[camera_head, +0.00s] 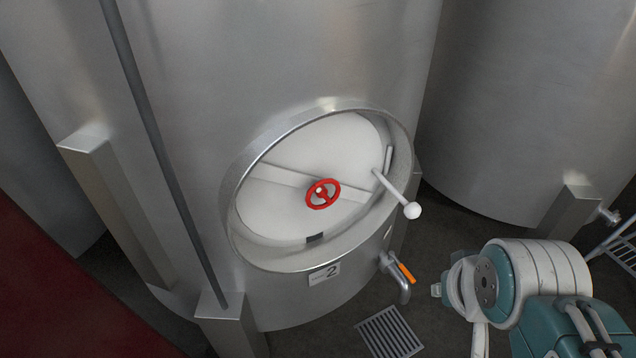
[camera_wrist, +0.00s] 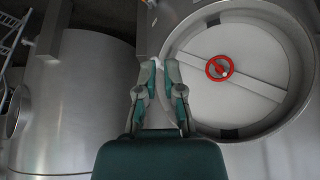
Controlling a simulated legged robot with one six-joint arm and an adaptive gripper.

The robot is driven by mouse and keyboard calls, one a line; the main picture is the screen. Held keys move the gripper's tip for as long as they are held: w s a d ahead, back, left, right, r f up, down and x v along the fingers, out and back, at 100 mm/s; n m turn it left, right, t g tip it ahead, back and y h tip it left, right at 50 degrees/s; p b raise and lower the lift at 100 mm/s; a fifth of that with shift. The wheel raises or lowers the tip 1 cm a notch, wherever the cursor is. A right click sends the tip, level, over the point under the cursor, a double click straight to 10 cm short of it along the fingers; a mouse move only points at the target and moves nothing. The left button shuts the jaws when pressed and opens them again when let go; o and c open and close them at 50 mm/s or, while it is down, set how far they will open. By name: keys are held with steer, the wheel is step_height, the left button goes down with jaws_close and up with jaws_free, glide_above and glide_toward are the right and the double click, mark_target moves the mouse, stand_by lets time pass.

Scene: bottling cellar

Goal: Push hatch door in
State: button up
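The hatch door (camera_head: 300,205) is a pale round plate with a crossbar, inside a wide steel ring on the front of the tank. It also shows in the wrist view (camera_wrist: 230,100). A red handwheel (camera_head: 323,193) sits at its middle. A white lever with a ball end (camera_head: 412,210) sticks outward at the ring's right side. My gripper (camera_wrist: 160,68) is open, with a gap between its fingertips; a pale strip, perhaps the lever, shows between them. In the head view my gripper is at lower right, below the ball, apart from the door. I cannot tell whether the door is fully seated.
A drain tap with an orange handle (camera_head: 405,272) sticks out below the hatch. A floor grate (camera_head: 390,332) lies under it. Another steel tank (camera_head: 530,110) stands to the right, and a metal rack (camera_head: 622,245) is at the right edge. A pipe crosses the tank's left side.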

mark_target(417, 215)
steer(key=o, duration=0.8)
steer(key=shift+w, duration=0.1)
steer(key=w+d+f+n+t+h, duration=0.1)
steer(key=w+d+f+t, duration=0.25)
steer(key=w, duration=0.55)
steer(key=w+d+f+n+t+h, duration=0.1)
steer(key=w+d+f+t, duration=0.15)
steer(key=w+d, duration=0.45)
steer(key=w+a+f+n+t+y, duration=0.1)
steer(key=w+a+f+t+y, duration=0.15)
steer(key=f+y, duration=0.25)
steer(key=w+a+f+n+t+y, duration=0.1)
steer(key=w+f+n+t+y, duration=0.15)
steer(key=f+y, duration=0.2)
steer(key=shift+m, duration=0.35)
steer(key=x, duration=1)
steer(key=shift+f, duration=0.2)
jaws_close()
